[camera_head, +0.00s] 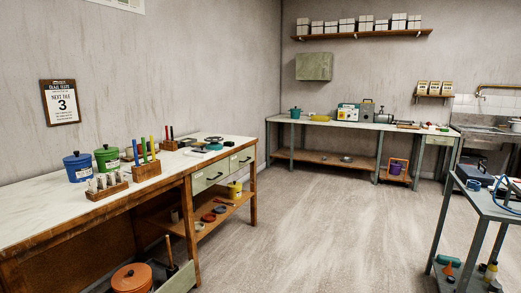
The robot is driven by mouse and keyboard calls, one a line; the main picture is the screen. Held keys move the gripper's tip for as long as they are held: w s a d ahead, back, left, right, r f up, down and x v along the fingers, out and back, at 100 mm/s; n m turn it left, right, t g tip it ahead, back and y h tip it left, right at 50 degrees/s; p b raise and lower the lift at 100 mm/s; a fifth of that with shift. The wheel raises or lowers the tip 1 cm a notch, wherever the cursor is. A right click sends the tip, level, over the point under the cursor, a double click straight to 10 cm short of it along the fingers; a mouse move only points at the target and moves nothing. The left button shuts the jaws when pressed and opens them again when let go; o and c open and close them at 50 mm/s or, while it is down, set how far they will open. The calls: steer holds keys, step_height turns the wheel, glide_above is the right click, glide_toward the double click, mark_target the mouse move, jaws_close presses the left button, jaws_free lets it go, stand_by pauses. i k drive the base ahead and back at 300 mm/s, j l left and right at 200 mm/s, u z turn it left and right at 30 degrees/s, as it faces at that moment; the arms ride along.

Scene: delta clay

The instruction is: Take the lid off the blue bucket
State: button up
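The blue bucket (79,171) stands upright on the pale top of the wooden workbench (40,205) at the left. Its blue lid (77,157) sits on top of it, with a small knob in the middle. A white label shows on the bucket's front. My gripper is not in view.
A green lidded bucket (107,159) stands close to the right of the blue one. A wooden rack with pale tools (106,186) is just in front, and a rack of coloured tools (146,167) stands further right. The middle floor (300,215) is clear. A metal trolley (480,200) is at right.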

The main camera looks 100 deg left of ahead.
mark_target(77, 157)
steer(key=u, duration=4.05)
steer(key=i+l+u, duration=0.25)
steer(key=l, duration=0.15)
steer(key=l+u, duration=0.3)
steer(key=i+l, duration=0.05)
steer(key=l, duration=0.05)
